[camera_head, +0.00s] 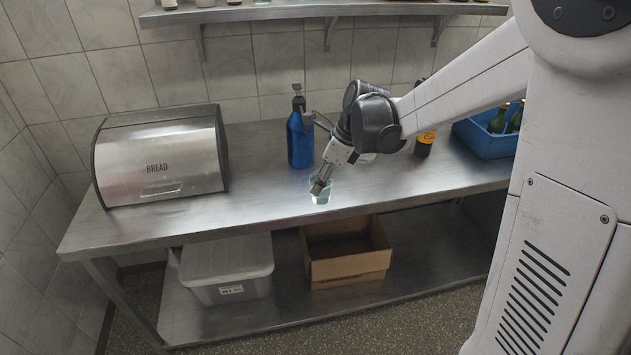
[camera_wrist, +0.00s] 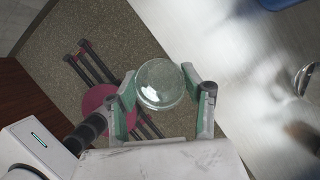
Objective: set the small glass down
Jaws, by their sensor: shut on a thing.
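The small glass (camera_head: 321,197) is clear with a pale green tint. In the head view it is at the front part of the steel table (camera_head: 265,200), near the front edge. My gripper (camera_head: 319,184) is shut on it from above. In the wrist view the round glass (camera_wrist: 160,84) sits between the two fingers of my gripper (camera_wrist: 160,97). Behind it the wrist view shows floor, with the steel surface to the right. I cannot tell whether the bottom of the glass touches the table.
A steel bread box (camera_head: 160,165) stands at the left. A blue bottle (camera_head: 300,138) stands just behind my gripper. A dark bottle (camera_head: 425,140) and a blue crate (camera_head: 487,140) are at the right. A cardboard box (camera_head: 345,268) and grey bin (camera_head: 227,270) are on the lower shelf.

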